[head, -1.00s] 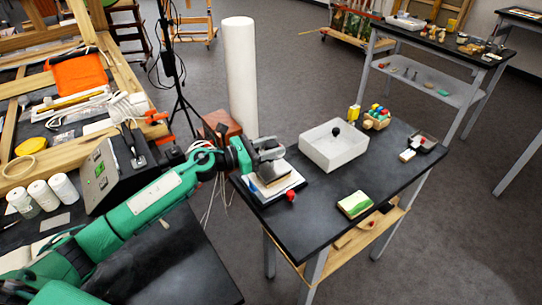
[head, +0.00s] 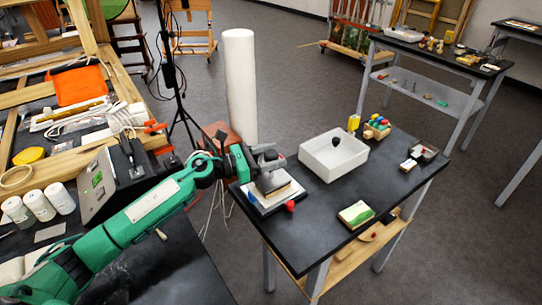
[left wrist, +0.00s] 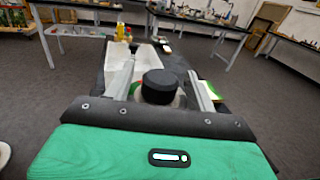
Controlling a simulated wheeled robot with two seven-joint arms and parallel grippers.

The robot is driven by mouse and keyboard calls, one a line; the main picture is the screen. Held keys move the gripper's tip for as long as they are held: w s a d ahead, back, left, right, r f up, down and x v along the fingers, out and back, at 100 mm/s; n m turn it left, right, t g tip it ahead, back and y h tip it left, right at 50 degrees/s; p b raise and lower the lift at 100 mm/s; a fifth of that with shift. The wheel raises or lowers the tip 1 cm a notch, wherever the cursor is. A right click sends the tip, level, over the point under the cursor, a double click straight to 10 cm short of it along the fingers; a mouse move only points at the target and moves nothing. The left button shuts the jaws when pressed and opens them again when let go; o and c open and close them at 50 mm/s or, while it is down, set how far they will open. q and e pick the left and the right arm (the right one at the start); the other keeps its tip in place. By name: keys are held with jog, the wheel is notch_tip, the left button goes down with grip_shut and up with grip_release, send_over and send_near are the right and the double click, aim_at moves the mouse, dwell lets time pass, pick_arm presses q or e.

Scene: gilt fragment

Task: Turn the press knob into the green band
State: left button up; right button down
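The press (head: 272,184) stands on a white base at the near left corner of the black table, with a dark block on top. My left gripper (head: 268,157) is above it, fingers pointing away to the right. In the left wrist view, a round black knob (left wrist: 159,84) on a pale base lies between the two fingers of my left gripper (left wrist: 163,82). The fingers are apart, with a gap on each side of the knob; I cannot tell their depth relative to it. A green patch shows just left of the knob, but I cannot make out a green band. My right gripper is not in view.
A white bin (head: 333,154) with a dark round object stands right of the press. A tall white roll (head: 239,88) rises behind the gripper. The table's middle is clear.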

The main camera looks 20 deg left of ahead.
aim_at(271, 153)
pick_arm(q)
notch_tip(271, 153, up, 20)
jog(key=p, duration=0.1)
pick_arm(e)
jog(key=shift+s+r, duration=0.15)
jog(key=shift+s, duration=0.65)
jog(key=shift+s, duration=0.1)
